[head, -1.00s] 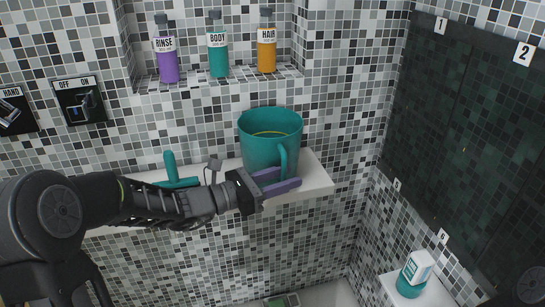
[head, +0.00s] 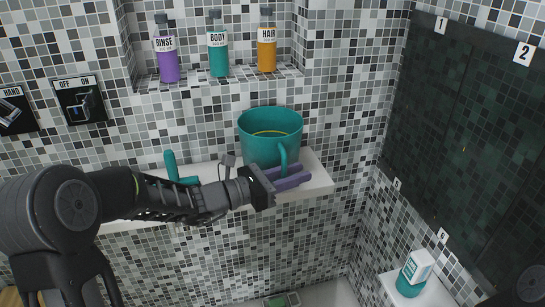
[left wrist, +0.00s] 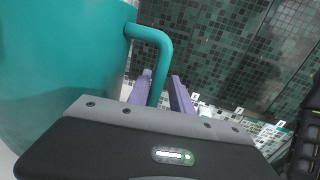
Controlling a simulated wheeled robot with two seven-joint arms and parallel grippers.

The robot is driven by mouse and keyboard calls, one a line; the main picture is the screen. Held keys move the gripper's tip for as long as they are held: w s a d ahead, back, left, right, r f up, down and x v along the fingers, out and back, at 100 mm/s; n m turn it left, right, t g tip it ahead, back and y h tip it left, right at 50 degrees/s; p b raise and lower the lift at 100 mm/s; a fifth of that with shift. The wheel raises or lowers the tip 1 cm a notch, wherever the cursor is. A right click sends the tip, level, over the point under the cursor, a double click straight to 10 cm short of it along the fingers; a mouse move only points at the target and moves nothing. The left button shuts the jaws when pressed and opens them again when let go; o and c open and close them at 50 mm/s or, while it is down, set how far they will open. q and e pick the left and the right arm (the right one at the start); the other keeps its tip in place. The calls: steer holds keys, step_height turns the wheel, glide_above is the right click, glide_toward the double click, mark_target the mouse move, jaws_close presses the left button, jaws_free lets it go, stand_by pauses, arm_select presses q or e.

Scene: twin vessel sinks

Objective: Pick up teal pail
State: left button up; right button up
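The teal pail (head: 268,128) stands upright on the white ledge (head: 318,183), with its handle toward me. My left gripper (head: 291,176) is at the handle, low at the pail's front. In the left wrist view the pail (left wrist: 55,70) fills the left side. Its handle (left wrist: 160,62) runs down between the two purple fingers of my left gripper (left wrist: 164,92). A gap shows beside the handle, so the fingers look open around it. My right gripper is not in view.
A teal upright piece (head: 171,166) stands on the ledge behind my left arm. Purple (head: 168,66), teal (head: 218,60) and orange (head: 266,55) bottles stand in the wall niche above. A teal-and-white bottle (head: 412,275) stands on a lower right surface. Dark glass panels line the right wall.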

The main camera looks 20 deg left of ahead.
arm_select(q)
jaws_close()
stand_by(1.1)
